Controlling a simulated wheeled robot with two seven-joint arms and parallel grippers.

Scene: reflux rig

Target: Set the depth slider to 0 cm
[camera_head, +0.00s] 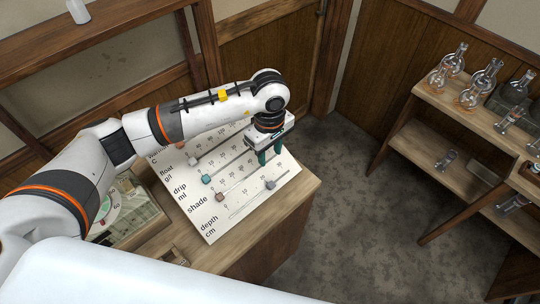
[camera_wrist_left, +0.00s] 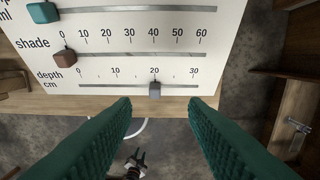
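The white slider panel (camera_head: 216,223) lies tilted on the bench, with labelled rows. The depth slider is its lowest row; its grey knob (camera_head: 270,184) sits toward the right end of the track. In the left wrist view the knob (camera_wrist_left: 155,90) stands at the 20 mark, and the 0 mark (camera_wrist_left: 79,72) is at the left end. My left gripper (camera_head: 268,153) is open over the right part of the panel. In the wrist view its teal fingers (camera_wrist_left: 160,105) are spread, one either side of the knob's line, and hold nothing.
The shade knob (camera_wrist_left: 66,57) in brown and a teal knob (camera_wrist_left: 43,12) sit at the left of the rows above. A wooden shelf (camera_head: 405,137) with glassware stands at the right. The floor between is clear. A dial device (camera_head: 105,205) stands left of the panel.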

